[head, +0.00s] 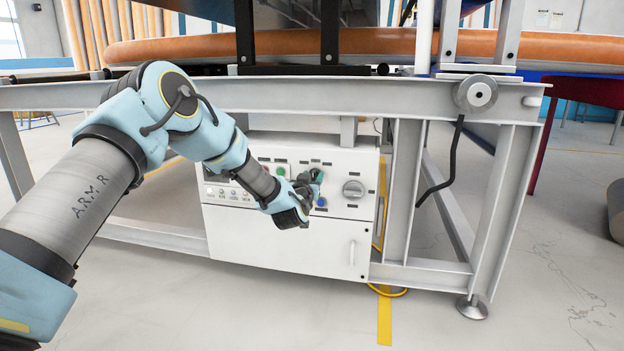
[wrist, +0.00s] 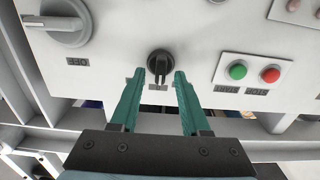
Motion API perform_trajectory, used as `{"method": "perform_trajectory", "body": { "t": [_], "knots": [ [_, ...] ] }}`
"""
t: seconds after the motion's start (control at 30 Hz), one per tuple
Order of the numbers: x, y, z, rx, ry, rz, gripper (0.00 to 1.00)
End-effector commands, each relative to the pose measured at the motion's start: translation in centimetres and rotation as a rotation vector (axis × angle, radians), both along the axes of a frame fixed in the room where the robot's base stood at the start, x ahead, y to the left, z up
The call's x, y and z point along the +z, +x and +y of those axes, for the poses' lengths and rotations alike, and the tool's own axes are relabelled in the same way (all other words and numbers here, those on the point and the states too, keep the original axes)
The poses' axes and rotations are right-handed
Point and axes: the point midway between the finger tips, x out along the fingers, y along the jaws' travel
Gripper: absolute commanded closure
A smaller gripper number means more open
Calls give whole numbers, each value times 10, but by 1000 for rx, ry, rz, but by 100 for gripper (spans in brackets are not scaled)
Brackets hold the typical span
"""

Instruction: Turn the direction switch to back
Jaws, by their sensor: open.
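The direction switch (wrist: 160,66) is a black rotary knob on the white control panel (wrist: 115,25). In the wrist view its handle stands about upright in the picture, with a small label beside it. My gripper (wrist: 159,75) is open, its two green fingers on either side of the knob's near part. I cannot tell whether either finger touches it. In the head view my gripper (head: 313,180) is at the front of the control panel (head: 300,240), and it hides the switch there.
A large grey knob (head: 353,188) sits right of my gripper. A green button (wrist: 237,71) and a red button (wrist: 270,75) are on the other side. A blue button (head: 321,202) is just below my gripper. Grey frame beams (head: 330,95) surround the panel.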

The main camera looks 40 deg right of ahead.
Motion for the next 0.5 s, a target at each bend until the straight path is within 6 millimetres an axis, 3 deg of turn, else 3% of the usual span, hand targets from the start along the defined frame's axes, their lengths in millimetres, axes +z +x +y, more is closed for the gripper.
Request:
{"method": "perform_trajectory", "body": {
  "t": [0.07,0.4,0.5],
  "knots": [
    [0,0,0,0,0,0,56],
    [0,0,0,0,-1,-1,94],
    [0,0,0,0,-1,-1,100]
  ]
}}
